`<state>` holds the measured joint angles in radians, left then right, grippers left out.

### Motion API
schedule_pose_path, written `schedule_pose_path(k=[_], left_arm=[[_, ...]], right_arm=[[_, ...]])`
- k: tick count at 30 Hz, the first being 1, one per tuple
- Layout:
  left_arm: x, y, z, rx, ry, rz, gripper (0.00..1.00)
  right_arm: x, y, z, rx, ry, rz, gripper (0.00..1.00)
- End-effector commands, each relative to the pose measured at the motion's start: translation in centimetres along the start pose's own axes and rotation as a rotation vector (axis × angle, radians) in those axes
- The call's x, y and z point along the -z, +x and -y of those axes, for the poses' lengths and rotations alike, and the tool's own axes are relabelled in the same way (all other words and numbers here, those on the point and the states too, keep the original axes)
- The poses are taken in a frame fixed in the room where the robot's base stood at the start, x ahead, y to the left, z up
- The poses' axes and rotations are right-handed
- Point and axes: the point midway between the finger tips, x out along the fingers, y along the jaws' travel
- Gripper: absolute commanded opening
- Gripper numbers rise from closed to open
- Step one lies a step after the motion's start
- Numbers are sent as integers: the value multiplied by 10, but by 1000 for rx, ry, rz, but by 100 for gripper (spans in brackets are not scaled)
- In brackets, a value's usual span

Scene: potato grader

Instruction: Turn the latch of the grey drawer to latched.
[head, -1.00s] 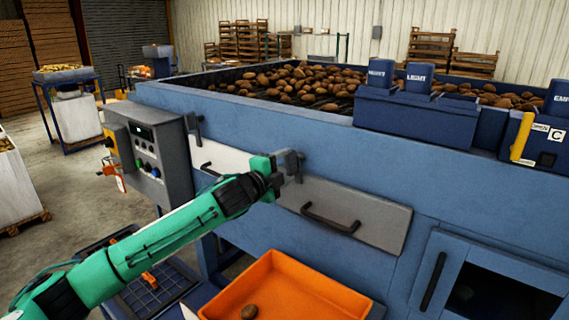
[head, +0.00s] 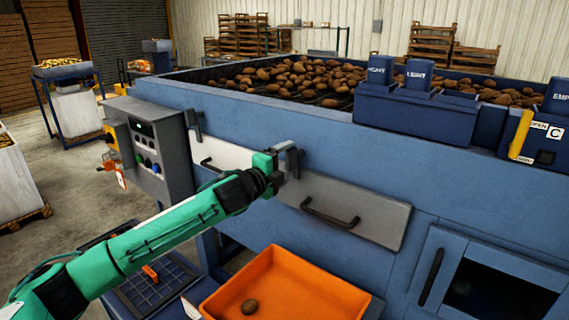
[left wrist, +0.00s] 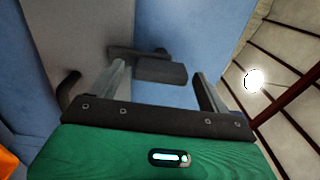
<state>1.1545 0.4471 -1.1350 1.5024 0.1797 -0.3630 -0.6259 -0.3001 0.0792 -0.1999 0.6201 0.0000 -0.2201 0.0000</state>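The grey drawer (head: 376,218) is set in the blue machine front, its front flush with the panel, with a dark bar handle (head: 330,215). Its dark latch (head: 292,157) is at the drawer's upper left corner, partly hidden by my left gripper (head: 282,172). In the left wrist view, the latch (left wrist: 160,72) is a dark block on a bar, lying between the spread fingers of the left gripper (left wrist: 162,88). The grey drawer front (left wrist: 70,35) fills the left there. My right gripper is out of view.
A white drawer (head: 222,153) with its own latch (head: 196,122) is left of the grey one. The control box (head: 150,150) stands further left. An orange tray (head: 300,285) holding one potato (head: 249,306) is below. Potatoes (head: 300,78) lie on top of the machine.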

Motion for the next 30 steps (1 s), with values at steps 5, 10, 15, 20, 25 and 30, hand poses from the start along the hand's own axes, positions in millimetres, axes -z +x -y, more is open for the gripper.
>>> schedule_pose_path(k=[5,10,15,20,25,30], left_arm=[[0,0,1,1,-2,1,80],[-1,-2,0,1,-2,1,80],[-1,-18,-2,1,-1,1,80],[-1,-47,-3,1,-1,1,80],[-1,-81,-3,1,1,2,80],[-1,-112,-3,0,0,2,80]], right_arm=[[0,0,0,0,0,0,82],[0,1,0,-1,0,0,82],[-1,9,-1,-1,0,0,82],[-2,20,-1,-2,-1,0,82],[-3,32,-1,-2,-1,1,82],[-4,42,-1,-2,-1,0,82]])
